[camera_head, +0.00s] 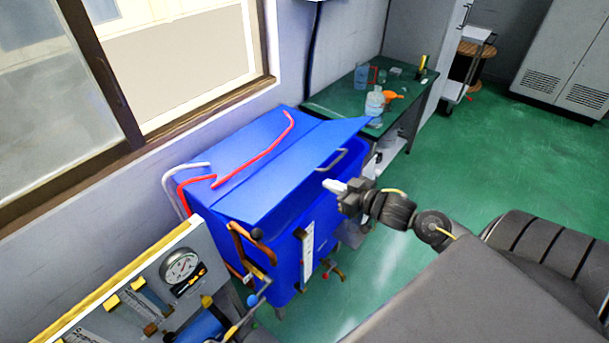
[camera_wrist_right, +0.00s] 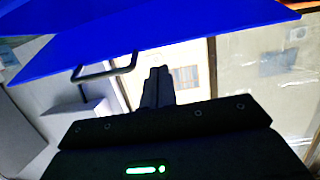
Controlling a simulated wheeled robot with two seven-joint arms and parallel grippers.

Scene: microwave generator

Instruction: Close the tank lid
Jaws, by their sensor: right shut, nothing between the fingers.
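The blue tank (camera_head: 313,232) stands against the wall under the window. Its blue lid (camera_head: 285,160) spans the top, and its free corner juts out past the tank body at the right, so the lid looks slightly raised. A grey handle (camera_head: 332,160) is at the lid's front edge. My right gripper (camera_head: 328,185) is shut and empty, in front of the tank just below the handle, not touching it as far as I see. In the right wrist view the shut fingers (camera_wrist_right: 158,72) point up below the lid (camera_wrist_right: 150,32), right of the handle (camera_wrist_right: 105,70). My left gripper is not in view.
A gauge panel (camera_head: 150,285) with valves stands at the lower left. A green bench (camera_head: 335,98) with bottles stands behind the tank. Green floor (camera_head: 480,150) to the right is clear.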

